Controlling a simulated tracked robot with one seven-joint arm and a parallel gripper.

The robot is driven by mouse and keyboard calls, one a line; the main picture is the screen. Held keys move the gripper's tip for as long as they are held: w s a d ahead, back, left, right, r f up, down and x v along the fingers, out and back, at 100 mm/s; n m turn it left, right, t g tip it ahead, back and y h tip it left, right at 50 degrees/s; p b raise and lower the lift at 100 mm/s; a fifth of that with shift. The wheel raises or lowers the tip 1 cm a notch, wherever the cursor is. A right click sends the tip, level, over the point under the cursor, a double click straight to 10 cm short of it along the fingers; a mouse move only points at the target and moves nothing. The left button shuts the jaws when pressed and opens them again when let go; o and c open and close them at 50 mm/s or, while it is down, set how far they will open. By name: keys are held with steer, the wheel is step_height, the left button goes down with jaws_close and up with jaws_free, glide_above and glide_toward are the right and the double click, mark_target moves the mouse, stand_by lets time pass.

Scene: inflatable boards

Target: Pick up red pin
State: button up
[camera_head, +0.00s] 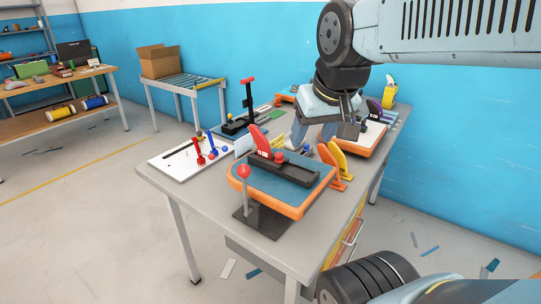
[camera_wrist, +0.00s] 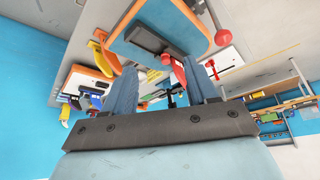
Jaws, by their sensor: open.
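My gripper (camera_head: 325,132) is open and empty, pointing down above the back middle of the table. It is well to the right of the white board and apart from the red pins. In the wrist view my gripper (camera_wrist: 162,68) has its fingers spread, with a red handle (camera_wrist: 178,72) showing beyond them.
An orange-and-blue board (camera_head: 312,196) with a red handle and a red-knobbed lever (camera_head: 244,174) fills the table's front. A black stand (camera_head: 249,102) with a red top rises behind the white board. A cardboard box (camera_head: 158,62) is farther back.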

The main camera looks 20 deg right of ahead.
steer(key=w+r+g, duration=0.1)
steer(key=w+g, duration=0.2)
steer(key=w, duration=0.6)
steer(key=g, duration=0.2)
glide_above(279, 154)
step_height(279, 154, down, 2)
step_height(279, 154, down, 14)
steer(key=shift+r, duration=0.1)
steer(key=shift+c, duration=0.4)
jaws_close()
